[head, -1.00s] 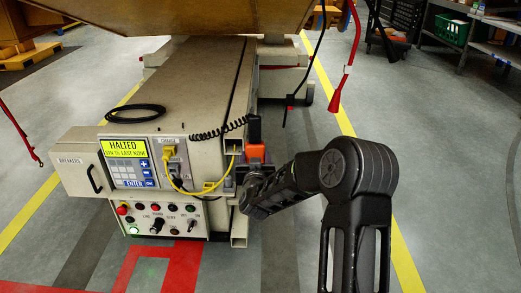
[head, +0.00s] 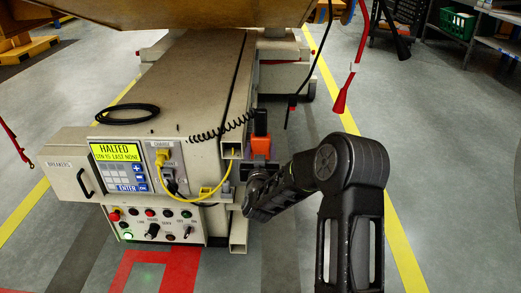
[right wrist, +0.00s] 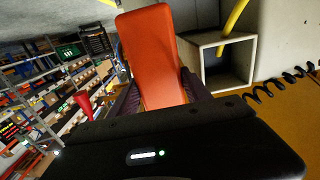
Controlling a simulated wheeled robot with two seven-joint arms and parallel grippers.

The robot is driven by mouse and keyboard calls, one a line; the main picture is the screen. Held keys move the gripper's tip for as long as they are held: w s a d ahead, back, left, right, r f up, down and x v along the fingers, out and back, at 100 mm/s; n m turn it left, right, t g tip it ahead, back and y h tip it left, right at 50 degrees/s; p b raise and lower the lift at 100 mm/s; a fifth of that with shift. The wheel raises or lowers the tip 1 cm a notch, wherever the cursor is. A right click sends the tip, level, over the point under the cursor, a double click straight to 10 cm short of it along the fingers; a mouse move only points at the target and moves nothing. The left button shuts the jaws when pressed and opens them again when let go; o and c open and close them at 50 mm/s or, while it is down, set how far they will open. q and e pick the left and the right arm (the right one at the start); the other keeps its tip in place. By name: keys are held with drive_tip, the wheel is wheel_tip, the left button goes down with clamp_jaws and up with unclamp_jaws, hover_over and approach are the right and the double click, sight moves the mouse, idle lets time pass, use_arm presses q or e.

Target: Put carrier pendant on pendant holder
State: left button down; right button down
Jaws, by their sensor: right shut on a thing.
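The carrier pendant (head: 261,143) is an orange block with a black upper part, at the right side of the carrier's front. My right gripper (head: 258,176) is shut on it; in the right wrist view the orange pendant (right wrist: 152,55) stands between the two dark fingers (right wrist: 158,98). The pendant is beside a square open tube end (head: 232,150) on the carrier, which also shows in the right wrist view (right wrist: 222,66). I cannot tell whether they touch. A black coiled cord (head: 222,127) runs along the carrier top towards the pendant. My left gripper is not in view.
The beige carrier (head: 190,75) has a display panel (head: 117,152), a yellow cable (head: 226,178) looping near the tube, and buttons below. A black cable ring (head: 127,113) lies on top. A red hanging handle (head: 345,90) is at the right. Floor right of my arm is clear.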

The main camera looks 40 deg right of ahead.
drive_tip(key=shift+r, duration=0.1)
wheel_tip(320, 180, down, 2)
drive_tip(key=shift+f+b, duration=0.15)
drive_tip(key=shift+b, duration=1)
wheel_tip(320, 180, down, 6)
drive_tip(key=b, duration=0.5)
drive_tip(key=shift+f, duration=0.25)
wheel_tip(320, 180, down, 7)
drive_tip(key=shift+r, duration=0.15)
drive_tip(key=shift+f, duration=1.25)
